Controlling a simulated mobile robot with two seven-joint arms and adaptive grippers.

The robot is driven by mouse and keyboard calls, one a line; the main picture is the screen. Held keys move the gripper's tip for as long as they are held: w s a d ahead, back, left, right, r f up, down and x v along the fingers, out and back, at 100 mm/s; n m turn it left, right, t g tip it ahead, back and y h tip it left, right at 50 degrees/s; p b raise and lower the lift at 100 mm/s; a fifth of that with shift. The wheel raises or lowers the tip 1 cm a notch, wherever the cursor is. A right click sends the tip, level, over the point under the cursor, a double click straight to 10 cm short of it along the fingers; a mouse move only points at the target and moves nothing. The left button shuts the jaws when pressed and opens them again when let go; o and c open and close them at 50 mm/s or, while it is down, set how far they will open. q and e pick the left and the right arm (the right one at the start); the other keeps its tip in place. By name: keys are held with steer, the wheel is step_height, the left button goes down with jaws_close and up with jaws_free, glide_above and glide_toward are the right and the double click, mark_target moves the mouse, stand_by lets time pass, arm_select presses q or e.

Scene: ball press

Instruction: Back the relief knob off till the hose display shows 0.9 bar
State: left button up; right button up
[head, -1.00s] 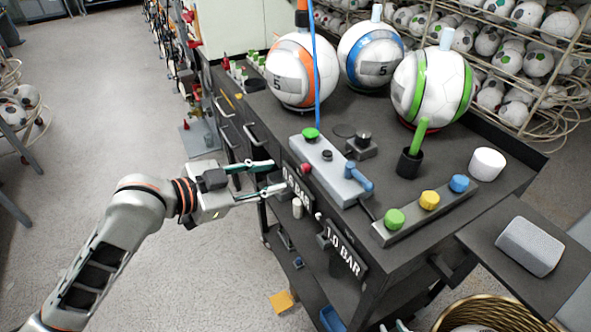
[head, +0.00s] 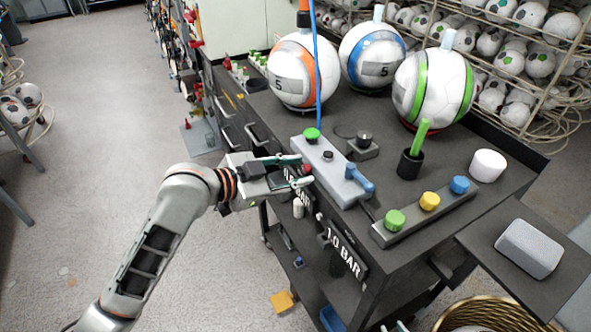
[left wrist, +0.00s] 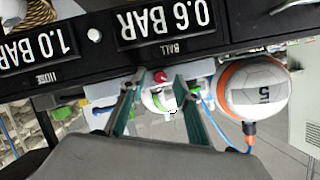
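The hose display (left wrist: 38,47) reads 1.0 BAR; it also shows on the cart's front in the head view (head: 343,250). The ball display (left wrist: 166,22) reads 0.6 BAR in the left wrist view; my gripper partly covers it in the head view. What may be my right gripper's tip (head: 401,326) barely shows at the bottom edge.
A blue lever (head: 358,178) and green button (head: 312,134) are on the block. Green, yellow and blue buttons (head: 429,201) are to the right. Three balls (head: 303,70) stand behind. A white knob (left wrist: 94,35) sits between the displays.

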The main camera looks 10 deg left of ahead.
arm_select(q)
jaws_close()
steer(key=n, duration=0.1)
steer(key=n+g+h, duration=0.1)
steer(key=n+g, duration=0.1)
steer(key=shift+w+a+n, duration=0.3)
steer(key=shift+w+n, duration=0.05)
steer(key=shift+n, duration=0.05)
steer(key=n+g+h, duration=0.2)
steer(key=n, duration=0.1)
steer(key=shift+w, duration=0.15)
stand_by(0.4)
steer(key=shift+n, duration=0.3)
jaws_free()
